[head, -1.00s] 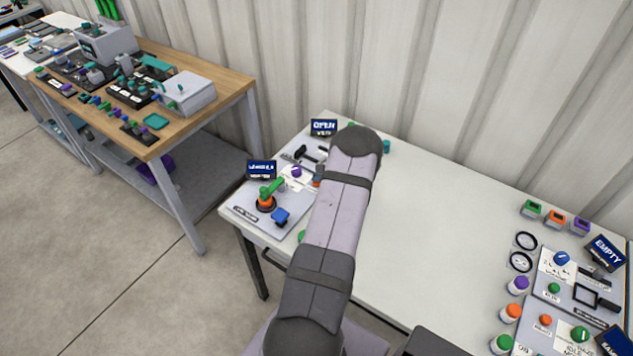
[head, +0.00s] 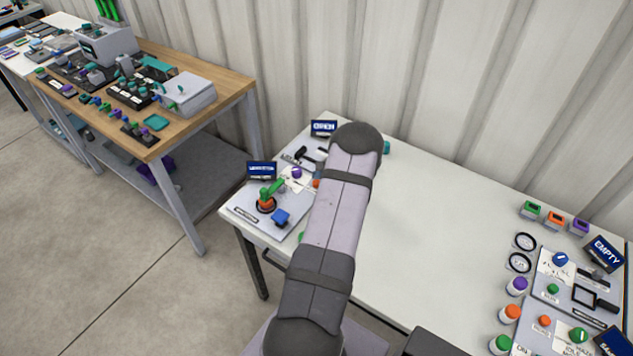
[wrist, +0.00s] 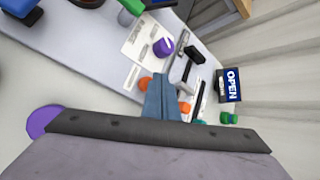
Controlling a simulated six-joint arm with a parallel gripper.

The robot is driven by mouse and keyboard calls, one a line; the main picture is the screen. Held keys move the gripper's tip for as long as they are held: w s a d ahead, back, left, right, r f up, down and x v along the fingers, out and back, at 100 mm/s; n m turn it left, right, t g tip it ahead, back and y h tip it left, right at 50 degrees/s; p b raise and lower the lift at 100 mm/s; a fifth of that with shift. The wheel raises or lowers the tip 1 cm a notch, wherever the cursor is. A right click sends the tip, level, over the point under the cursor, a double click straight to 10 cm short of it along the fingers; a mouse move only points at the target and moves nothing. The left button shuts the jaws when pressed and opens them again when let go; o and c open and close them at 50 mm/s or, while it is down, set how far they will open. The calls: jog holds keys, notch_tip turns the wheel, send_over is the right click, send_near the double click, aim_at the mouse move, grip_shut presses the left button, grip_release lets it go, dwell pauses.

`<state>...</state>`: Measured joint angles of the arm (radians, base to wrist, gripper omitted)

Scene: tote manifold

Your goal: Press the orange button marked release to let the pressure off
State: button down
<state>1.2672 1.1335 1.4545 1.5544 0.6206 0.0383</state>
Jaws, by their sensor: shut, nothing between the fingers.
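My gripper (wrist: 162,97) is shut and empty in the wrist view, its blue-grey fingers over the edge of a pale panel (wrist: 85,48). An orange round part (wrist: 145,84) shows just left of the fingers, and another orange part (wrist: 185,107) just right of them. Contact with either cannot be told. In the head view my arm hides the gripper, and a bit of orange (head: 316,183) shows at the arm's left edge. Another orange button (head: 545,321) sits on the right-hand panel. No release marking is readable on any of them.
A purple knob (wrist: 163,47), a black-handled lever and an OPEN sign (wrist: 232,84) stand near the gripper. The table's middle (head: 440,220) is clear.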

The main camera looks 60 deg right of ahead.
jog(key=shift+r, duration=0.1)
jog(key=shift+r+p, duration=1.25)
jog(key=shift+r, duration=1.15)
jog(key=shift+w+a, duration=0.1)
jog(key=shift+w, duration=0.05)
jog(key=w+a+r+n+g+y, duration=0.1)
jog(key=w+a+r+n+y, duration=0.3)
jog(key=a, duration=0.6)
jog(key=w+a+r+n+g, duration=0.15)
jog(key=a+n, duration=0.35)
jog(key=a, duration=0.6)
jog(key=w+a+r+n+g+y, duration=0.1)
jog(key=w+a+r+n+y, duration=0.25)
jog(key=a, duration=0.65)
jog(key=s+a+r+n+g+h, duration=0.1)
jog(key=s+a+n+g, duration=0.1)
jog(key=s+a+n, duration=0.4)
jog(key=s+a+r+n+g+h, duration=0.1)
jog(key=a+r+n+g, duration=0.15)
jog(key=a, duration=0.55)
jog(key=s+a+n+h, duration=0.2)
jog(key=s+a+n, duration=0.3)
jog(key=s+n, duration=0.4)
jog(key=s+b, duration=0.1)
jog(key=s, duration=0.1)
jog(key=shift+s+a+r+n+g+h, duration=0.2)
jog(key=shift+s+a+n+g+h, duration=0.1)
jog(key=shift+n+g+h, duration=0.1)
